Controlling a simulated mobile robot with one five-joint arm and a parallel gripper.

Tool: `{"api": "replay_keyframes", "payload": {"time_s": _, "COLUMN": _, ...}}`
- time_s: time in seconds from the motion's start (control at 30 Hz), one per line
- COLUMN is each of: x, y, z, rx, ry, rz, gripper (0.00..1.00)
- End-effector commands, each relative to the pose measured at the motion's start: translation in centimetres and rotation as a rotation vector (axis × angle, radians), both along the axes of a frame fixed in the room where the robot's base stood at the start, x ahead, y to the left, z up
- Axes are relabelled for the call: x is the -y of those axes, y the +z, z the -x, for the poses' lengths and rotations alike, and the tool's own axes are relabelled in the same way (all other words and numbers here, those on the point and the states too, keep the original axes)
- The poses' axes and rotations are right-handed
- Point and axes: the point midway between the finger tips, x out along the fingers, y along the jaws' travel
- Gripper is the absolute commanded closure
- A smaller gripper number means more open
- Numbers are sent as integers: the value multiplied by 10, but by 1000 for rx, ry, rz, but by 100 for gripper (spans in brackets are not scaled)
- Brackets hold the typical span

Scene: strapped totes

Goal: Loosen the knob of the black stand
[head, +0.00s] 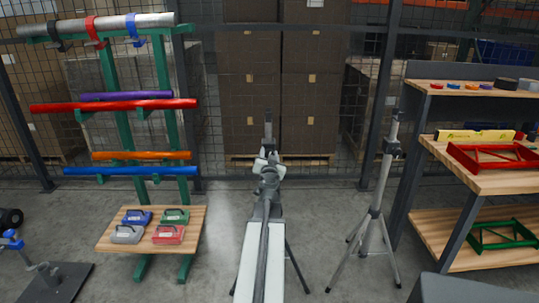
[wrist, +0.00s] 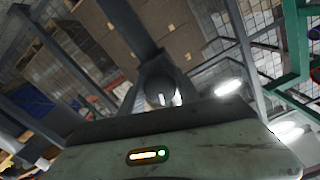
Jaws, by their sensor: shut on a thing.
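The black stand (head: 297,268) is mostly hidden behind my arm in the head view. Its dark legs show on both sides of the arm, and a narrow dark post rises above my gripper. My gripper (head: 268,155) is at the stand, at the upper part of its post. In the wrist view a dark post runs down from the top to a dark round part (wrist: 160,88), which looks like the knob, just beyond the gripper body. My gripper is shut on this knob. The fingertips are hard to make out, and I cannot tell how far the knob is turned.
A grey tripod stand (head: 375,205) stands to the right. A green rack (head: 120,90) with coloured tubes and a low wooden shelf with several cases is at left. A wooden shelf unit (head: 485,180) is at right. A mesh fence and stacked boxes (head: 305,115) are behind.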

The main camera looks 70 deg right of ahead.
Motion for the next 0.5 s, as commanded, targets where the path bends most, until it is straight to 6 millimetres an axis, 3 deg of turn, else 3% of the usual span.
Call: {"api": "replay_keyframes", "payload": {"time_s": 0.5, "x": -1, "y": 1, "z": -6, "rx": -35, "ry": 15, "rz": 14, "gripper": 100}}
